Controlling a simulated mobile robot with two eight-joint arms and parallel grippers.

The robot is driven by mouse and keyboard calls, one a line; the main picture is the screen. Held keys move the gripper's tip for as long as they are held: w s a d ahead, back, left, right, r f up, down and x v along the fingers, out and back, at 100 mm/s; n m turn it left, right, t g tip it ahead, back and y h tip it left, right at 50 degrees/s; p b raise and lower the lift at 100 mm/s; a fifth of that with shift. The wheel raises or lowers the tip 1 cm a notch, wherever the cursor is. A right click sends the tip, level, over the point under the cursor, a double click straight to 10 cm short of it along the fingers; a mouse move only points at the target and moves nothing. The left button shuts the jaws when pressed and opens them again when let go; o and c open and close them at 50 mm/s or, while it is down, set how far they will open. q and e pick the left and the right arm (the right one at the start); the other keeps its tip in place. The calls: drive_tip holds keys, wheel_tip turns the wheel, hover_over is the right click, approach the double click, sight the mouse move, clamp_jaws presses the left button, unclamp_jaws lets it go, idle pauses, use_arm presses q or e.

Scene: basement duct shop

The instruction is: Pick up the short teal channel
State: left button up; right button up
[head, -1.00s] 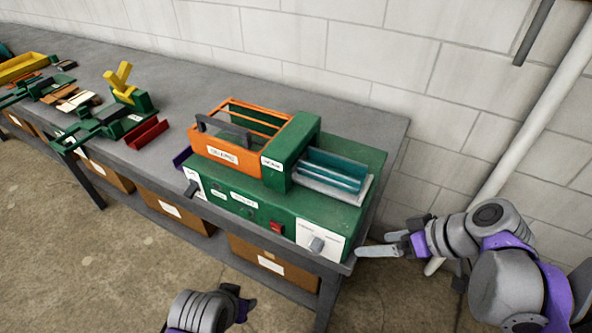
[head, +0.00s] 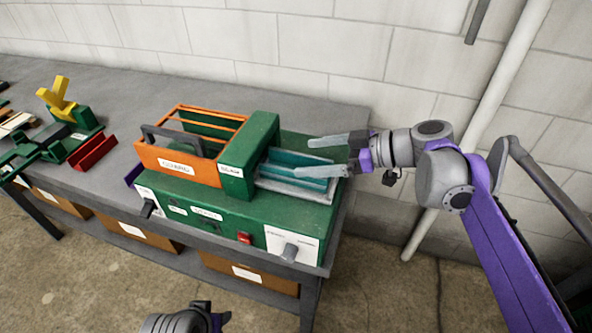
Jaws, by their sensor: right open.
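The short teal channel (head: 292,168) lies on a light grey plate (head: 290,190) at the right end of the green machine (head: 240,215). My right gripper (head: 322,157) comes in from the right with its fingers apart. One finger is over the far side of the channel and the other over its near right part. The near finger hides a bit of the channel. Whether the fingers touch it I cannot tell. My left gripper (head: 212,315) is at the bottom edge, partly cut off, and its fingers are not clear.
An orange guard (head: 177,166) with a dark handle and a green block (head: 250,150) stand just left of the channel. A red channel (head: 92,152) and a green fixture with yellow parts (head: 57,98) are further left on the grey bench (head: 120,95). A wall pipe (head: 480,130) rises behind my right arm.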

sight(296, 163)
drive_tip(key=a, duration=0.1)
drive_tip(key=a+f, duration=0.2)
drive_tip(key=shift+w+a+f, duration=0.15)
drive_tip(key=shift+w, duration=0.1)
drive_tip(key=shift+w+a+f, duration=0.15)
drive_tip(key=shift+a+f, duration=0.05)
drive_tip(key=shift+a, duration=0.1)
drive_tip(key=c, duration=1.4)
drive_tip(key=shift+o, duration=0.2)
drive_tip(key=shift+r, duration=0.1)
